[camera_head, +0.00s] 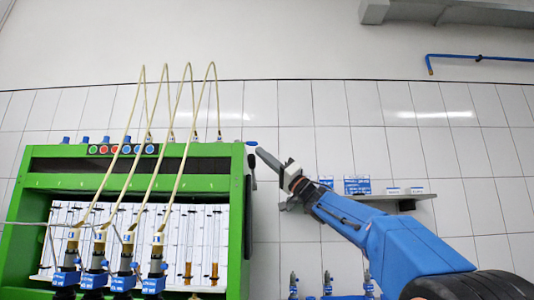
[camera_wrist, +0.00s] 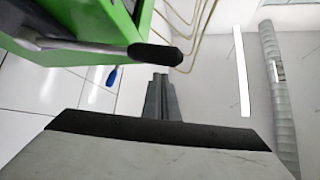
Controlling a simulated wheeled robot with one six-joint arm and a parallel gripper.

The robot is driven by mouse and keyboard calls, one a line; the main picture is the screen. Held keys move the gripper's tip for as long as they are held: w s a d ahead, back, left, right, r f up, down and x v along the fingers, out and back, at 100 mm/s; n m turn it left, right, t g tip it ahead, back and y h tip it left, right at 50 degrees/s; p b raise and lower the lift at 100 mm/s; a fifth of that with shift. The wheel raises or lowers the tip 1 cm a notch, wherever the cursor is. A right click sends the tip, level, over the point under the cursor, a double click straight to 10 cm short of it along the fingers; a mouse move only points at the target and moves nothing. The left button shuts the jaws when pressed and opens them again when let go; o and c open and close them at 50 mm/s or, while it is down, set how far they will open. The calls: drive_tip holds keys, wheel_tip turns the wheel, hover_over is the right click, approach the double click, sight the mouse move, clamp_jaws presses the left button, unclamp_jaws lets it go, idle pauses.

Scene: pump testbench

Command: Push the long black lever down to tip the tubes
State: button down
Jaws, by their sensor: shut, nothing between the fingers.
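The green testbench (camera_head: 238,220) stands at the left in the head view. Its long black lever (camera_head: 252,168) is at the bench's upper right side, seen nearly end-on. In the wrist view the lever's black grip (camera_wrist: 155,54) ends a rod coming from the left. Glass tubes (camera_head: 214,240) with amber liquid stand upright on a white panel inside the bench. My gripper (camera_head: 261,153) is shut and empty, beside the bench's upper right corner near the lever. In the wrist view its fingertips (camera_wrist: 160,76) lie just below the black grip in the picture; I cannot tell whether they touch.
A blue-tipped part (camera_head: 251,143) sits at the bench's top right corner. Several yellowish hoses (camera_head: 178,130) arch above the bench. A wall shelf (camera_head: 400,197) with small blue-and-white boxes is behind my arm. Blue valves (camera_head: 327,283) show low at centre.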

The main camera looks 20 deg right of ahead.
drive_tip(key=shift+s+a+f, duration=0.15)
drive_tip(key=shift+a+f, duration=0.2)
drive_tip(key=shift+f, duration=0.25)
wheel_tip(320, 180, down, 14)
drive_tip(key=n+g+y, duration=0.5)
drive_tip(key=n+g, duration=0.6)
drive_tip(key=n, duration=0.2)
drive_tip(key=shift+y, duration=0.3)
drive_tip(key=shift+r, duration=0.1)
